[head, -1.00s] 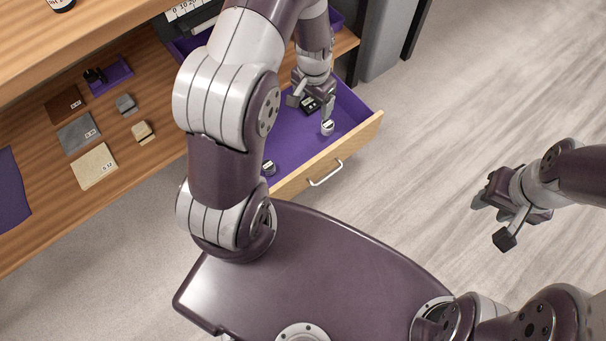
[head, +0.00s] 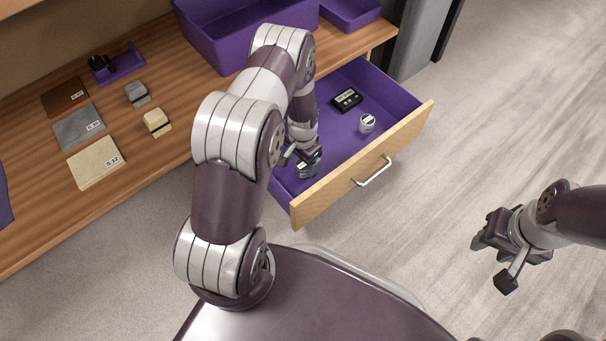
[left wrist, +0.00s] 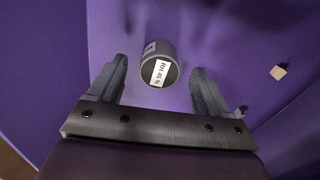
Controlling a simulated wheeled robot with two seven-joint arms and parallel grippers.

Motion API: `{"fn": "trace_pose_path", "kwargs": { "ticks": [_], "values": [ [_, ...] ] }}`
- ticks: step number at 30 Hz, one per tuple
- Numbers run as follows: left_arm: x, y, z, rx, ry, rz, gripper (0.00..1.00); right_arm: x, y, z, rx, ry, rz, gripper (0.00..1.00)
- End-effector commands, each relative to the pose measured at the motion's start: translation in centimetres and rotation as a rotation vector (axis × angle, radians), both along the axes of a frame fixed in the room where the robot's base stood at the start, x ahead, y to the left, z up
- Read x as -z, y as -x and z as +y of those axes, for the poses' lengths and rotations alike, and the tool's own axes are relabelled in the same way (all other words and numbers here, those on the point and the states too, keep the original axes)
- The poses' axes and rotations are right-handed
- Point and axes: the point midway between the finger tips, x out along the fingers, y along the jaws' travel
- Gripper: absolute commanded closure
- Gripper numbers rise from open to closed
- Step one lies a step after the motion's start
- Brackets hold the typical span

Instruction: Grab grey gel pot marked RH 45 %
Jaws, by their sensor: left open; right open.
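The grey gel pot (left wrist: 157,62) marked RH 45 % lies in the purple-lined open drawer (head: 335,135). In the left wrist view its label faces the camera, and it sits between the finger lines, near the tips, with gaps on both sides. My left gripper (left wrist: 160,68) is open and empty, pointing down at it. In the head view the left gripper (head: 299,160) is at the drawer's near left part and partly hides the pot (head: 308,171). My right gripper (head: 492,262) is open and empty over the floor at the right.
Another pale pot (head: 367,124) and a black device (head: 347,99) lie further right in the drawer. A small beige block (left wrist: 279,71) shows in the left wrist view. The drawer front (head: 365,165) rises beside the gripper. Sample tiles (head: 95,162) and a purple bin (head: 225,35) stand on the bench.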

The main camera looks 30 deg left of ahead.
Motion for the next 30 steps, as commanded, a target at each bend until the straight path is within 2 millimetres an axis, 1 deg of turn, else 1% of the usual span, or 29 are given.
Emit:
{"fn": "trace_pose_path", "kwargs": {
  "ticks": [1,2,8,9,11,12,14,15,23,26,29,30],
  "values": [
    [2.0,0.0,0.0,0.000,0.000,0.001,0.21,1.8,0.0,0.0,0.000,0.000,0.001,0.57],
    [2.3,0.0,0.0,0.000,0.000,0.001,0.21,2.0,0.0,0.0,0.000,0.000,0.001,0.57],
    [2.0,0.0,0.0,0.000,0.000,0.000,0.21,1.6,0.0,0.0,0.000,0.000,0.001,0.57],
    [2.0,0.0,0.0,0.000,0.000,0.000,0.25,1.6,0.0,0.0,0.000,0.000,0.000,0.57],
    [2.0,0.0,0.0,0.000,0.000,0.000,0.44,1.6,0.0,0.0,0.000,0.000,0.000,0.57],
    [2.0,0.0,0.0,0.000,0.000,0.000,0.57,1.6,0.0,0.0,0.000,0.000,0.000,0.57],
    [2.0,0.0,0.0,0.000,0.000,0.000,0.77,1.6,0.0,0.0,0.000,0.000,0.000,0.57],
    [2.0,0.0,0.0,0.000,0.000,0.000,0.82,1.6,0.0,0.0,0.000,0.000,0.000,0.57],
    [1.9,0.0,0.0,0.000,0.000,0.000,0.82,1.5,0.0,0.0,0.000,0.000,0.001,0.57],
    [1.1,0.0,0.0,0.000,0.000,-0.001,0.82,0.8,0.0,0.0,0.000,0.000,0.001,0.57],
    [-0.5,0.0,0.0,0.000,0.000,-0.001,0.82,-0.6,0.0,0.0,0.000,0.000,0.001,0.57],
    [-1.3,0.0,0.0,0.000,-0.001,-0.001,0.82,-1.3,0.0,0.0,0.000,0.000,0.001,0.57]
  ]
}}
